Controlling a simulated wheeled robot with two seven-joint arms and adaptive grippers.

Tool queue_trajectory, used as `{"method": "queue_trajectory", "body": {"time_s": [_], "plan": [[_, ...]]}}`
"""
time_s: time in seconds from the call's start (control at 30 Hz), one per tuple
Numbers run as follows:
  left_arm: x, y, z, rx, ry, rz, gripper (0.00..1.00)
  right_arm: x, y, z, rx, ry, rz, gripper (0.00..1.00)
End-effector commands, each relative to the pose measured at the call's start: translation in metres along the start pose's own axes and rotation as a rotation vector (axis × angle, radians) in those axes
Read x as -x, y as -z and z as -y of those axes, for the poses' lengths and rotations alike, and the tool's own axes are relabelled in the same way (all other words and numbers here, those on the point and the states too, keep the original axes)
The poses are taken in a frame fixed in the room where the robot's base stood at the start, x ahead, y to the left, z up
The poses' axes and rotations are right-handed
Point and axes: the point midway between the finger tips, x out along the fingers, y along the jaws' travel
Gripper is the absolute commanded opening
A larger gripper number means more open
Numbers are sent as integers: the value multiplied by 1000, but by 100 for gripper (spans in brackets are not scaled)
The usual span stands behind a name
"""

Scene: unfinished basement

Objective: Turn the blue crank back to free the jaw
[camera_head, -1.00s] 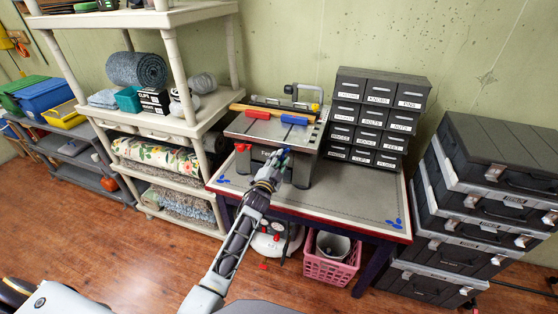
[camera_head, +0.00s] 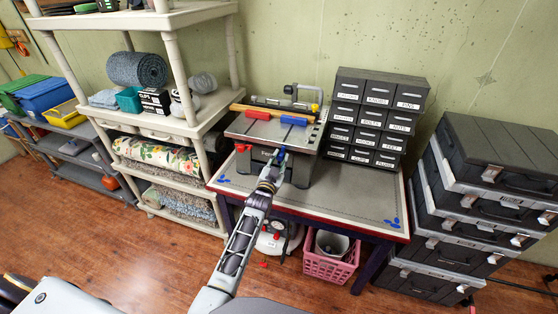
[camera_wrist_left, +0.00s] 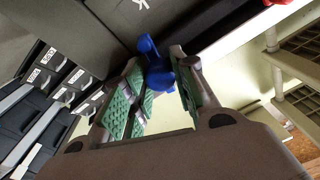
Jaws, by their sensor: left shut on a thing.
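The blue crank (camera_wrist_left: 155,66) sticks out from the front of a grey bench tool (camera_head: 308,139) on the workbench. My left gripper (camera_head: 276,162) reaches to it from the front. In the left wrist view, its green-padded fingers (camera_wrist_left: 160,88) are closed around the crank's handle. In the head view the crank is small and partly hidden by the gripper. On the tool's top are a blue jaw block (camera_head: 294,120) and a red jaw block (camera_head: 258,115). A wooden rod (camera_head: 243,107) lies behind them. A red knob (camera_head: 241,148) sits at the front left. My right gripper is out of view.
The workbench (camera_head: 340,205) has free room right of the tool. Black labelled drawers (camera_head: 375,115) stand behind at right. A shelf unit (camera_head: 185,50) stands close on the left, stacked black cases (camera_head: 490,190) on the right. A pink basket (camera_head: 330,268) sits below.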

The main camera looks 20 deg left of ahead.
Motion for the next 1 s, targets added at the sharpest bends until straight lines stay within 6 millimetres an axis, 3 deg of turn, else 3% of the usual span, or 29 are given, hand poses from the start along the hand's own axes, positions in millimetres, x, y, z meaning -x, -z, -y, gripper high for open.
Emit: {"method": "queue_trajectory", "body": {"time_s": [0.3, 0.33, 0.5, 1.0], "plan": [[0, -2, -1, 1, -1, 2, 3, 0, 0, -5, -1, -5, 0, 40], [0, -2, -1, 1, -1, 2, 31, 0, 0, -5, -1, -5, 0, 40], [0, -1, -1, 0, -1, 1, 50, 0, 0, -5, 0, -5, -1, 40], [4, -1, 0, 0, -1, 1, 50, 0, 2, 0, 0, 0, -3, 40]]}}
